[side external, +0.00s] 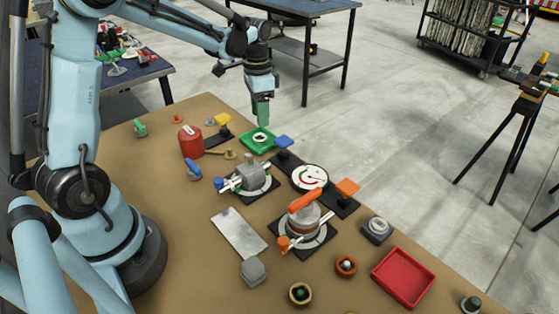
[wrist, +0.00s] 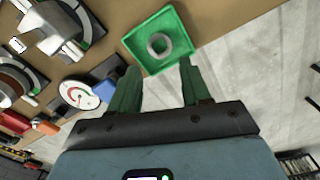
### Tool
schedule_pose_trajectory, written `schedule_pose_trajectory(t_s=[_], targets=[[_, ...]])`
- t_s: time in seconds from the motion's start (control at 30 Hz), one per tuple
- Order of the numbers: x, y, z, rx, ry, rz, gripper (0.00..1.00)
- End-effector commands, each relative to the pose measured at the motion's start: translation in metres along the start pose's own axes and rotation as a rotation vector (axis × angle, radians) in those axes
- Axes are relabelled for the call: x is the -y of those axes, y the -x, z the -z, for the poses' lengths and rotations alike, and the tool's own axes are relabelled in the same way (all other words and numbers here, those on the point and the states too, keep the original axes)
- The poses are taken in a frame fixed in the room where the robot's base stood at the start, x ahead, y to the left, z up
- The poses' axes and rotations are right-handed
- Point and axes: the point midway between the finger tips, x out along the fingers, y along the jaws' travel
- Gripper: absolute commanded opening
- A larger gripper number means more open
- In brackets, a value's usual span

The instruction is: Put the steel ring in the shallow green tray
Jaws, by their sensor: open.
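The shallow green tray (side external: 247,142) lies on the brown tabletop near its far edge. The steel ring (wrist: 158,45) lies flat inside the tray, around its middle, with green floor showing around it. In the side view the ring (side external: 260,137) is small and pale. The tray also shows in the wrist view (wrist: 184,28). My gripper (side external: 262,124) points down just above the tray. In the wrist view my gripper's (wrist: 160,68) two green fingers are spread apart with nothing between them. The ring lies beyond the fingertips, apart from them.
A red cylinder (side external: 190,142) stands left of the tray. A blue-topped part (side external: 284,142) is close on its right. Clamped fixtures (side external: 305,222), a round dial (side external: 309,178) and a red tray (side external: 403,277) stand nearer the camera. The table edge is just behind the green tray.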

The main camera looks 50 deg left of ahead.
Motion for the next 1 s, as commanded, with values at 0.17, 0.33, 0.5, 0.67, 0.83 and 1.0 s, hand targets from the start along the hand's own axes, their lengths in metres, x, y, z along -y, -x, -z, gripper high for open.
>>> schedule_pose_trajectory(t_s=[0.17,0.33,0.5,0.67,0.83,1.0], targets=[[0.0,0.032,0.0,0.0,0.0,0.0,0.47],[0.0,0.05,0.0,0.0,0.0,0.0,0.47],[-0.003,0.06,-0.001,-0.006,0.004,0.005,0.47],[-0.023,0.072,-0.005,-0.059,0.04,0.041,0.47],[-0.059,0.086,-0.018,-0.175,0.119,0.098,0.47],[-0.094,0.09,-0.033,-0.308,0.2,0.133,0.47]])
